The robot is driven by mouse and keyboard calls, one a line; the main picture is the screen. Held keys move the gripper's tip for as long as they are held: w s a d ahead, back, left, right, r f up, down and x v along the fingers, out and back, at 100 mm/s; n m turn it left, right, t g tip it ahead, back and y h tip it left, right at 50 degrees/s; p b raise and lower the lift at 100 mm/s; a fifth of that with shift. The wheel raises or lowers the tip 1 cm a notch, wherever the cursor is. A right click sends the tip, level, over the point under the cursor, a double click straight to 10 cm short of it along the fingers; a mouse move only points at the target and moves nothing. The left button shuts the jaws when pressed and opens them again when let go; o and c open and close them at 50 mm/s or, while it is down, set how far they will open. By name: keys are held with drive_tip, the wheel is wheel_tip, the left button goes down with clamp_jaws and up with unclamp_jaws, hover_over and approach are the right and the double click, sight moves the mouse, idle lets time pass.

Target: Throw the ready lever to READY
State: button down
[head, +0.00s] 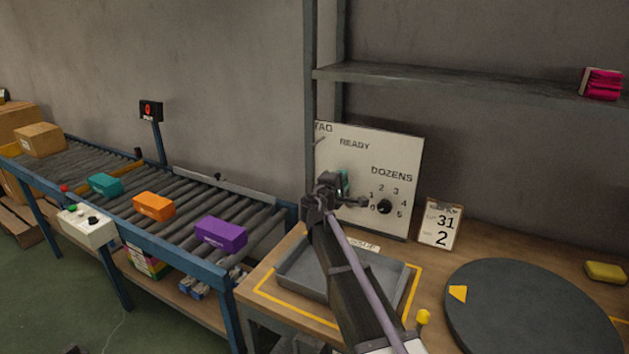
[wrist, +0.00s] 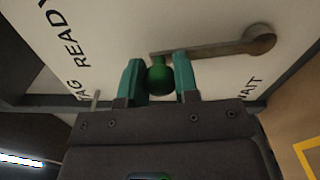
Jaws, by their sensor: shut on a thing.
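The ready lever is on the white panel (head: 398,152). In the wrist view its grey bar (wrist: 215,48) runs from a round pivot at the right to a green knob (wrist: 158,78). The bar points from the pivot's WAIT side toward the word READY (wrist: 68,42). My gripper (wrist: 158,80) is shut on the green knob, one teal finger on each side. In the head view my gripper (head: 343,184) is at the panel's left part, below READY, and hides most of the lever. I cannot tell whether the lever is against a stop.
A DOZENS dial (head: 384,207) is on the panel's right. A grey tray (head: 296,268) lies below my arm on the bench. A roller conveyor with coloured boxes (head: 221,234) is left.

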drive_tip(key=shift+s+d+m, duration=0.55)
drive_tip(key=shift+d+m, duration=0.3)
drive_tip(key=shift+m, duration=0.25)
drive_tip(key=c, duration=0.8)
unclamp_jaws()
drive_tip(key=shift+r, duration=0.1)
drive_tip(key=shift+c, duration=0.2)
drive_tip(key=v, duration=1)
drive_tip(key=shift+s+a, duration=0.2)
drive_tip(key=shift+s, duration=0.15)
